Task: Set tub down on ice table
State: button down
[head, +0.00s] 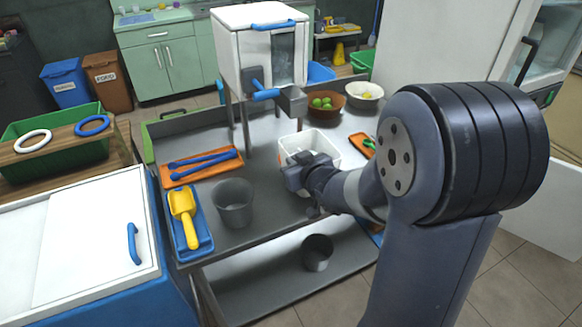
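A white square tub (325,143) is at the middle of the grey metal table (262,222), just in front of the white press. I cannot tell whether it rests on the table or is held slightly above it. My gripper (298,178) is at the tub's front-left side and overlaps its near wall. The fingers are mostly hidden by the wrist, so their opening and any grip on the rim do not show clearly. No label marks which surface is the ice table.
The white press (262,50) with blue handles stands behind the tub. A grey bucket (233,203), blue tray with yellow scoop (184,212), and orange tray with blue tongs (202,167) lie left. A brown fruit bowl (325,104) stands behind right. A white-lidded blue chest (85,245) adjoins left.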

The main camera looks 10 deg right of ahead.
jog(key=shift+w+a+r, duration=0.1)
jog(key=shift+w+a, duration=0.15)
jog(key=shift+w, duration=0.6)
jog(key=shift+w+a+f, duration=0.1)
jog(key=shift+w+f, duration=0.15)
jog(key=shift+f, duration=1.5)
jog(key=shift+b, duration=0.3)
jog(key=shift+f, duration=0.2)
jog(key=c, duration=1.6)
grip_release()
jog(key=shift+s, duration=0.1)
jog(key=shift+c, duration=0.2)
